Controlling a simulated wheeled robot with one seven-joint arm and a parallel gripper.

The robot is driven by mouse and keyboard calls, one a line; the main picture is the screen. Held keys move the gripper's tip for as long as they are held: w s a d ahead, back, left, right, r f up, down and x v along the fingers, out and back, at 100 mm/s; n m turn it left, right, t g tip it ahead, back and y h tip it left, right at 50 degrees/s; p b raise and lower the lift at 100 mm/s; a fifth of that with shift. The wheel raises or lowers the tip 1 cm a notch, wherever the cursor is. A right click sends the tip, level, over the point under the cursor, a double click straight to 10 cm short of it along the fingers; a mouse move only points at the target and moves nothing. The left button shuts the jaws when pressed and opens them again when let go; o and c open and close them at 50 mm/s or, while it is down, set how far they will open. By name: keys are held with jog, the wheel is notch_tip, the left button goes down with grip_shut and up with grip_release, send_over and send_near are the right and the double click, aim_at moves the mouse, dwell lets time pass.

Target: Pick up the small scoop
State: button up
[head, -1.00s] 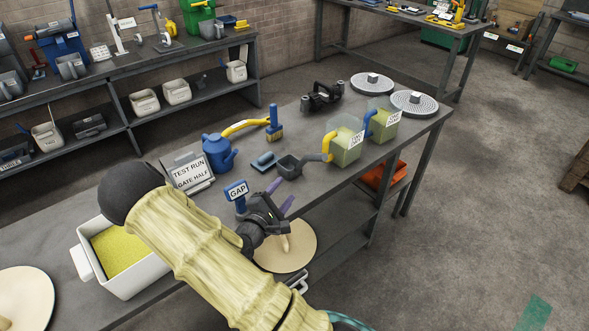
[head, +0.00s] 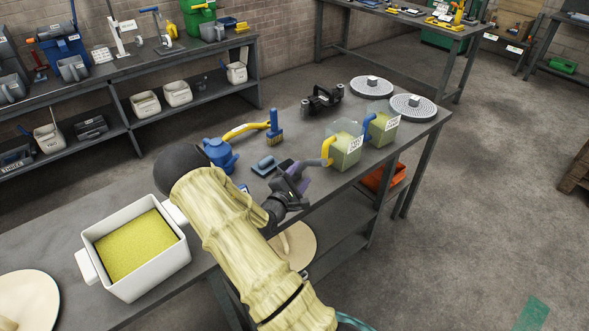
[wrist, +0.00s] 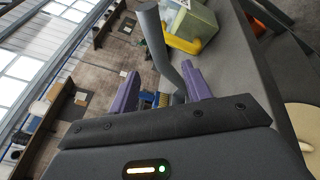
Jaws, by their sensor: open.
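The small scoop is dark grey. In the head view only part of the scoop (head: 285,165) shows, beside my gripper, which covers most of it. My gripper (head: 297,178) is open over the workbench, its purple fingers at the scoop. In the wrist view a grey bar that looks like the scoop handle (wrist: 153,35) runs down between the two fingers of my gripper (wrist: 160,90). Whether a finger touches it I cannot tell. The scoop's bowl is not clear in the wrist view.
A yellow-handled jug (head: 346,150) stands close on the right. A white bin of yellow pellets (head: 178,262) is at the left front.

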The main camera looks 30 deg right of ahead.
aim_at(309, 165)
jog(key=shift+x, duration=0.95)
jog(key=shift+w+d+r+p, duration=0.1)
jog(key=shift+d+p, duration=0.2)
jog(key=p+x, duration=0.2)
jog(key=x, duration=0.2)
jog(key=shift+d, duration=0.3)
grip_shut()
